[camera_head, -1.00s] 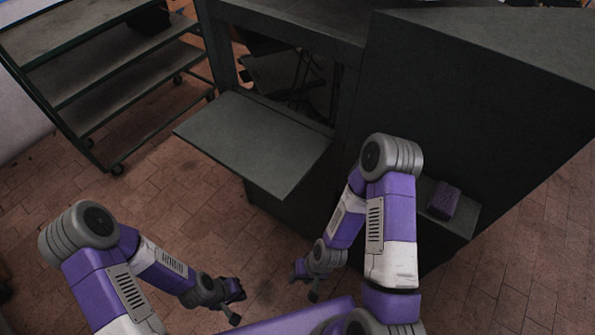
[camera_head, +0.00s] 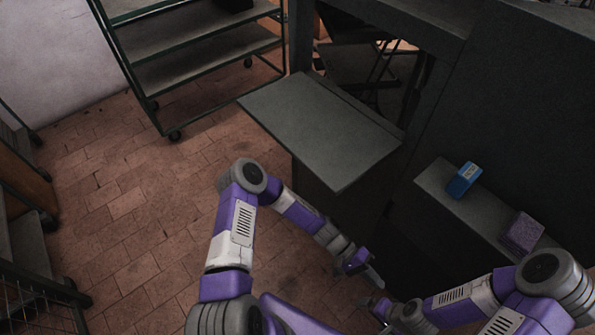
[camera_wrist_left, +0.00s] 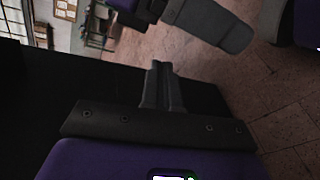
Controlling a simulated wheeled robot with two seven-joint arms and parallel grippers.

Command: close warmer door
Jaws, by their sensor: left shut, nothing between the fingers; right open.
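The warmer (camera_head: 345,205) is a dark grey cabinet at the upper right of the head view. Its door (camera_head: 322,128) is a flat panel folded down to about level, sticking out from the open front. My left gripper (camera_head: 371,272) is shut and empty, low in front of the cabinet and below the door, apart from it. It also shows in the left wrist view (camera_wrist_left: 163,72), fingers together. My right gripper (camera_head: 372,306) is open and empty, just below the left one in the head view. The door's hinge side is partly in shadow.
A ledge (camera_head: 440,190) on the cabinet's right holds a blue box (camera_head: 464,180) and a purple block (camera_head: 521,233). A shelved cart (camera_head: 190,70) stands at the upper left. A wire rack (camera_head: 35,290) is at the lower left. The tiled floor left of the door is clear.

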